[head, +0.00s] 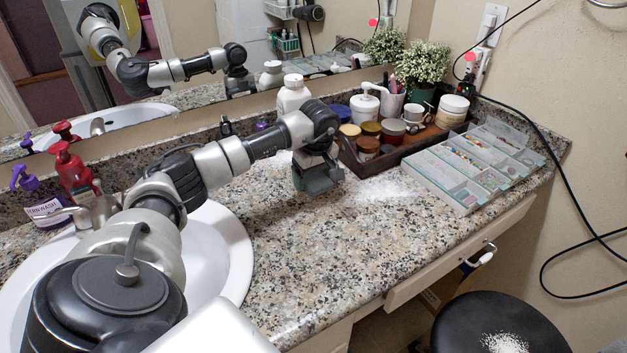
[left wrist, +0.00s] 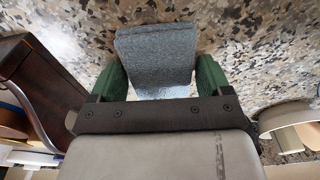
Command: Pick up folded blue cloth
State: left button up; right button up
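The folded blue cloth (left wrist: 157,52) shows in the left wrist view as a grey-blue, thick folded piece against the speckled countertop. It lies between the two green fingers of my left gripper (left wrist: 162,80), which press close along both of its sides. In the head view my left gripper (head: 318,178) points down low over the counter, just in front of the dark tray. Whether the cloth still touches the counter cannot be told. My right gripper is not in view.
A dark wooden tray (head: 352,160) of jars and bottles stands just behind the gripper. A compartment box (head: 437,178) is to its right. A sink (head: 235,250) and pump bottles are at left. The front middle of the granite counter (head: 330,265) is clear.

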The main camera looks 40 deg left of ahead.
aim_at(315, 176)
pick_arm(q)
jog(key=c, duration=0.5)
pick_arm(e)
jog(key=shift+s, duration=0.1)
pick_arm(q)
jog(key=shift+r, duration=0.45)
jog(key=r, duration=0.3)
jog(key=shift+w+d+r, duration=0.2)
jog(key=shift+d+r, duration=0.1)
jog(key=shift+r, duration=0.1)
jog(key=shift+w+d+r+p, duration=0.2)
jog(key=shift+w+d+r, duration=0.7)
jog(key=shift+d, duration=0.8)
jog(key=shift+w+d+r+p, duration=0.15)
jog(key=shift+w+d+r, duration=0.4)
jog(key=shift+d+r, duration=0.9)
jog(key=shift+w+d+r+p, duration=0.2)
jog(key=shift+w+d+r, duration=0.55)
jog(key=shift+d, duration=1.15)
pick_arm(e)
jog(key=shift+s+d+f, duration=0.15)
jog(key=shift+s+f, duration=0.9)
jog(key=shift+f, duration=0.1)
